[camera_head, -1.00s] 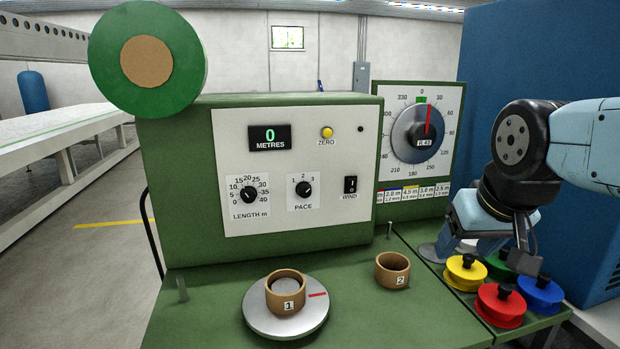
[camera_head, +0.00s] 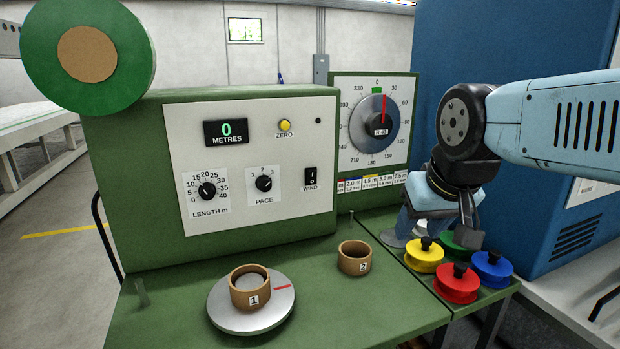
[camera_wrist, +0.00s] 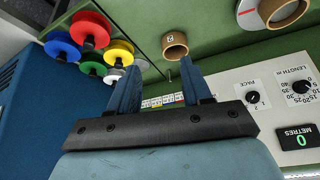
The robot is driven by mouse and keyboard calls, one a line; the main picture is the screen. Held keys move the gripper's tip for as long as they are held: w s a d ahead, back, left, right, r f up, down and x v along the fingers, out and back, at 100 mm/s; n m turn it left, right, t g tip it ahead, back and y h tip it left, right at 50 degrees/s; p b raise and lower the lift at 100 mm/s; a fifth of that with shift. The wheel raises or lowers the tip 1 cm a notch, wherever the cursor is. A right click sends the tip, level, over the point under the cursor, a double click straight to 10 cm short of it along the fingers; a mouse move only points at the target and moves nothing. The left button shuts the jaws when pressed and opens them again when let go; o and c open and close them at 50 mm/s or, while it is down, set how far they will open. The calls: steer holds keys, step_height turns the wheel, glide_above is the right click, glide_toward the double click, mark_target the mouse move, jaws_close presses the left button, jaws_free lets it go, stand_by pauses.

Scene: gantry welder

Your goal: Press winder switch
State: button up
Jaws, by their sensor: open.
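The black winder switch (camera_head: 311,177), labelled WIND, is a small rocker at the lower right of the white panel (camera_head: 240,130) on the green machine. My gripper (camera_head: 440,228) is to the right of the switch in the head view, above the coloured spools and apart from the panel. In the wrist view my gripper (camera_wrist: 160,80) is open and empty, with its two blue fingers spread. The switch does not show in the wrist view; my gripper body may hide it.
Yellow (camera_head: 424,256), red (camera_head: 457,284), blue (camera_head: 491,268) and green spools sit below my gripper. Cup 1 (camera_head: 250,292) stands on a round metal plate (camera_head: 220,312), and cup 2 (camera_head: 354,258) on the green bench. A dial (camera_head: 374,122) stands behind. A blue cabinet (camera_head: 560,40) is at right.

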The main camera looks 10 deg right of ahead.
steer(key=w+a+r+m, duration=0.1)
steer(key=w+m, duration=0.1)
steer(key=w, duration=0.1)
steer(key=w+a+r+m, duration=0.1)
steer(key=w+r+m, duration=0.1)
steer(key=w, duration=0.1)
steer(key=w+a+r+m, duration=0.1)
steer(key=w+m, duration=0.1)
steer(key=w, duration=0.1)
steer(key=shift+w+r+y, duration=0.2)
steer(key=shift+w+y, duration=0.1)
steer(key=shift+w, duration=0.05)
jaws_close()
steer(key=w+a+r+m, duration=0.1)
steer(key=w+a+m, duration=0.2)
steer(key=w, duration=0.4)
steer(key=w+a+r+m, duration=0.1)
steer(key=w+a+m, duration=0.3)
steer(key=w+m, duration=0.2)
steer(key=shift+w+a+g+y, duration=0.15)
steer(key=shift+w+g+y, duration=0.15)
steer(key=shift+w+g, duration=0.1)
